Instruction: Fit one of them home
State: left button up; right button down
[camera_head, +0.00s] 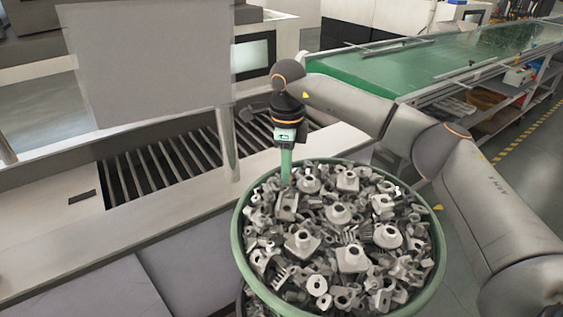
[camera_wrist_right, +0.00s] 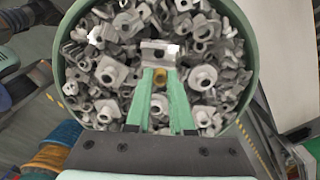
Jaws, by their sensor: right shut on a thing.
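Many grey machined metal parts, flanged and with round holes, lie in a jumbled heap (camera_head: 340,235) in a round bin with a green rim (camera_head: 240,245). My right gripper (camera_head: 286,183) points down at the bin's far left side, its green fingertips at the heap. In the right wrist view the two green fingers (camera_wrist_right: 159,75) are shut on a pale grey block-like part (camera_wrist_right: 158,52) at their tips. Parts below fill the background, so I cannot tell whether the held part still touches the heap. My left gripper is not in view.
A slatted dark rack (camera_head: 165,160) set in a pale bench lies left of the bin. A grey upright panel (camera_head: 145,60) stands over it on a post (camera_head: 228,145). A green conveyor (camera_head: 430,60) runs behind my right arm.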

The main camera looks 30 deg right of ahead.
jog(key=shift+s+f+b, duration=0.2)
jog(key=shift+f+b, duration=0.3)
jog(key=shift+f, duration=0.15)
notch_tip(320, 180, down, 5)
jog(key=b, duration=0.4)
jog(key=shift+r, duration=0.1)
jog(key=shift+w, duration=0.1)
jog(key=shift+f, duration=0.75)
dwell(0.7)
jog(key=c, duration=0.7)
grip_release()
jog(key=shift+r, duration=0.15)
